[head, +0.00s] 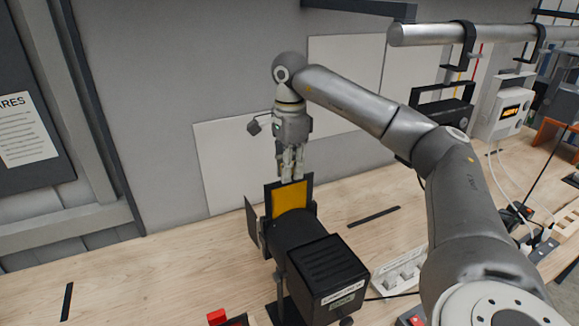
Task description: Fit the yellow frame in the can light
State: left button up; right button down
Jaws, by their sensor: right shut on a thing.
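The yellow frame (291,198), a yellow sheet with a dark border, stands upright at the front end of the can light. The can light (329,267) is black, with a finned back box and a label, and stands on the table with its front facing the wall. My right gripper (291,178) points down and is shut on the top edge of the frame. The frame's lower edge is hidden behind the can, so I cannot tell how deep it sits in the holder. My left gripper is out of view.
A dark flap (252,220) sticks out left of the can's front. A white rack (400,268) stands right of the light. A red block (216,317) is at the front edge. A rail (480,34) hangs at upper right.

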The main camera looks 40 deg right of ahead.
aim_at(290, 199)
jog(key=shift+f+b, duration=2.9)
jog(key=shift+f, duration=1.85)
jog(key=c, duration=1.3)
grip_release()
jog(key=shift+c, duration=0.2)
notch_tip(290, 199, up, 12)
jog(key=shift+s+r, duration=0.1)
